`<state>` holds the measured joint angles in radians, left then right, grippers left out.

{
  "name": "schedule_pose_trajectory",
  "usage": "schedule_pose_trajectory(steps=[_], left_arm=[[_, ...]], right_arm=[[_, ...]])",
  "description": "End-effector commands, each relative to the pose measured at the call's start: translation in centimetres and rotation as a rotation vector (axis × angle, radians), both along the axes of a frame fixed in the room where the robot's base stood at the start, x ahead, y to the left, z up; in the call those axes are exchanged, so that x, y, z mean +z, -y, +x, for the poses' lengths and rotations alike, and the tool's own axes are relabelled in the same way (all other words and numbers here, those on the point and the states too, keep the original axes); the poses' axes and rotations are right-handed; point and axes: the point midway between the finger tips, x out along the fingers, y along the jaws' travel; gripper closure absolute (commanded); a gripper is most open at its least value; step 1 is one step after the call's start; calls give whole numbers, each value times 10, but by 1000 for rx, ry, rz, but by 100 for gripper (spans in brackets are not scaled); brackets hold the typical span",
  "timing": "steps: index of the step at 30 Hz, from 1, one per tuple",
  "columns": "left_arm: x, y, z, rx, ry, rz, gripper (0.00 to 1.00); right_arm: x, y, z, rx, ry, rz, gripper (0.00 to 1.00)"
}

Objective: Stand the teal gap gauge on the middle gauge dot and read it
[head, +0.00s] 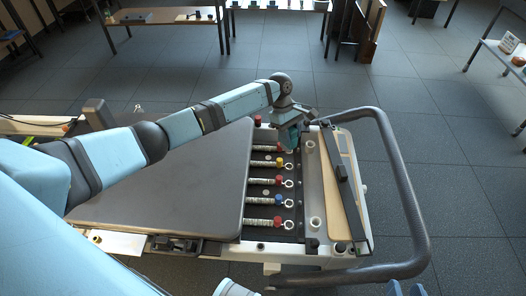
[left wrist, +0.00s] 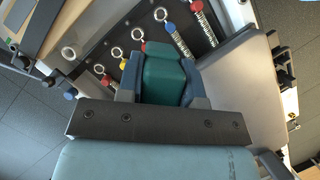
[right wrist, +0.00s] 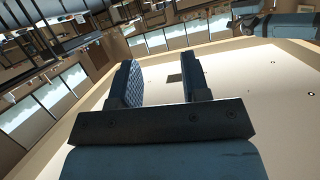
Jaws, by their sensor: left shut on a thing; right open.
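The teal gap gauge (left wrist: 164,76) is between the fingers of my left gripper (left wrist: 160,88), which is shut on it. In the head view, my left gripper (head: 297,120) holds the gauge (head: 293,137) over the far end of the spring row; whether it touches anything below is hidden. Small pale dots (head: 267,161) show between the springs; I cannot tell which is the middle gauge dot. My right gripper (right wrist: 165,82) is open and empty in the right wrist view, away from the springs.
The reformer carriage (head: 160,180) lies left of several springs with red, yellow and blue ends (head: 279,201) and eye rings. A grey curved rail (head: 400,180) bounds the right end. Work tables (head: 170,16) stand at the back. Open floor (head: 450,150) lies to the right.

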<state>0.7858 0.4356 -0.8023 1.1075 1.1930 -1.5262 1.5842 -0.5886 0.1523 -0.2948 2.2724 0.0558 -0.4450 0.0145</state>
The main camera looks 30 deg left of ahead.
Motion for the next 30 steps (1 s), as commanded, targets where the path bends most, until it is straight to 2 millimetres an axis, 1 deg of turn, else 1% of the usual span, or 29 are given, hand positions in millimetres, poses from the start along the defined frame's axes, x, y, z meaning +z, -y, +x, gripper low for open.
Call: schedule_pose_trajectory(steps=[1, 3, 6, 9, 12, 16, 24, 30], left_arm=[[-22, -8, -4, 128, -9, -5, 97], [-52, -23, -8, 293, -10, -2, 97], [-87, -41, -17, 478, -7, 1, 97], [-111, -54, -26, 601, -4, 2, 97], [-125, -62, -32, 671, 1, 1, 97], [-132, -66, -35, 706, 2, 1, 97], [-132, -66, -34, 706, 2, 1, 97], [-128, -58, -31, 708, 1, -6, 97]], right_arm=[[-1, 3, -2, -4, -23, -12, 57], [-5, 6, -5, -9, -49, -27, 57], [-11, 9, -8, -12, -79, -43, 57], [-16, 11, -11, -15, -100, -55, 57], [-19, 12, -12, -16, -112, -62, 57], [-21, 13, -12, -17, -117, -65, 57], [-21, 13, -12, -18, -116, -64, 57], [-11, 14, -12, -19, -117, -71, 57]])
